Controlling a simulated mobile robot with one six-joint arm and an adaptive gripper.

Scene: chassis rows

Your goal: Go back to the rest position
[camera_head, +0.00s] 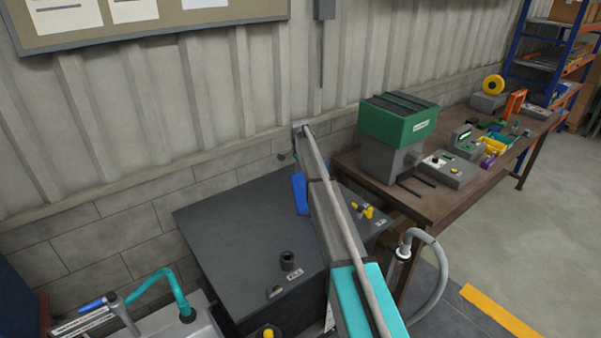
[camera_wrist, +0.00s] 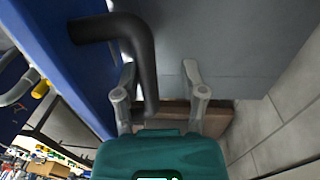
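My gripper (camera_wrist: 160,68) shows in the wrist view with its two grey fingers spread apart and nothing clasped between them. A black bent handle (camera_wrist: 140,45) on a blue panel (camera_wrist: 60,35) passes close to the left finger; I cannot tell whether they touch. In the head view my arm reaches away over a dark grey cabinet (camera_head: 235,225), and the gripper end is mostly hidden behind it. A blue part (camera_head: 300,193) shows just left of my arm.
The cabinet top carries a black round socket (camera_head: 288,260) and a yellow fitting (camera_head: 362,210). A workbench (camera_head: 440,205) at right holds a green and grey machine (camera_head: 400,120) and several small items. A ribbed wall (camera_head: 180,110) stands behind. Floor (camera_head: 500,240) at right is open.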

